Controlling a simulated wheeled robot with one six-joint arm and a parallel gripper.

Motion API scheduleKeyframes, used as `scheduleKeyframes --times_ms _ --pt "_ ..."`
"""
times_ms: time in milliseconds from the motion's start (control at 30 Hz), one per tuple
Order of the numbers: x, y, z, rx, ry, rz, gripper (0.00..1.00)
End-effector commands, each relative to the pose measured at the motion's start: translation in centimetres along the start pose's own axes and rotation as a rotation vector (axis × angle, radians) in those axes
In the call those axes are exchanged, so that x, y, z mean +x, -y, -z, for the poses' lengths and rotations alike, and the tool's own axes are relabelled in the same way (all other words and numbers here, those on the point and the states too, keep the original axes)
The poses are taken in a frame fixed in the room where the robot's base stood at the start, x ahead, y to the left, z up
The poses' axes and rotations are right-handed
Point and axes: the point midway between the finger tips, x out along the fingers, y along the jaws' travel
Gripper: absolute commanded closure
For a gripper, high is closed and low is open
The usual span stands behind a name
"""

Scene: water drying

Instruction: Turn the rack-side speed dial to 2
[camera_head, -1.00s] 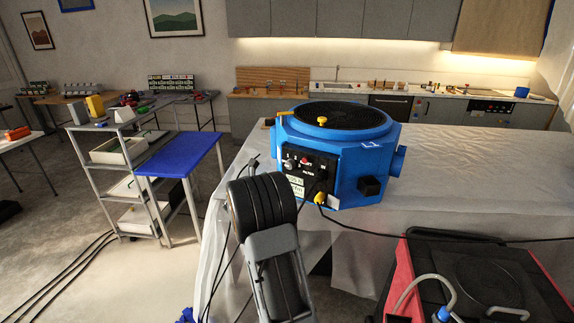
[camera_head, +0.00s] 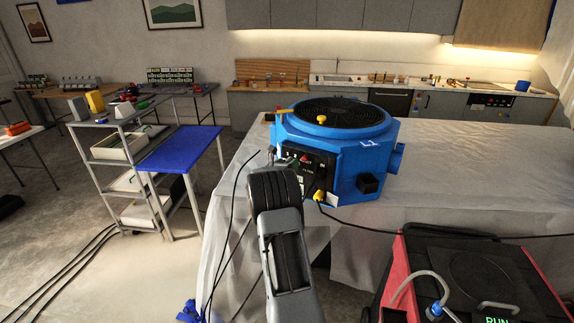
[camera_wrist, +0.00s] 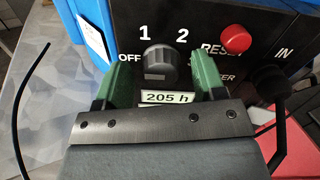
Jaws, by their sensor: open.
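The speed dial (camera_wrist: 160,63) is a dark ribbed knob on the black control panel (camera_head: 318,166) of a blue octagonal air machine (camera_head: 345,160). In the wrist view, OFF is printed at its left, 1 at its upper left and 2 at its upper right. I cannot tell clearly where its pointer stands. My gripper (camera_wrist: 161,56) is open, with one green finger on each side of the dial. Small gaps seem to show between fingers and dial; contact is unclear. In the head view my arm hides the dial.
A black cable runs at left. A blue-topped stand (camera_head: 180,148) and grey shelf rack stand left.

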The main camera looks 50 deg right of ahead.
Motion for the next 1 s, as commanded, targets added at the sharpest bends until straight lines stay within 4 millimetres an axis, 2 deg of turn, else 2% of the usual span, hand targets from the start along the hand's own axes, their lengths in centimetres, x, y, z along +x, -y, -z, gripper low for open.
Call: scheduleKeyframes --times_ms 67,567,833,1000 --pt "-0.01 0.0 0.01 0.0 0.0 0.0 0.37" --pt "-0.05 -0.03 -0.01 0.0 0.0 -0.001 0.85" --pt "-0.07 -0.14 0.36 0.036 0.001 -0.001 0.86" --pt "-0.08 -0.24 0.78 0.131 0.002 -0.002 0.86"
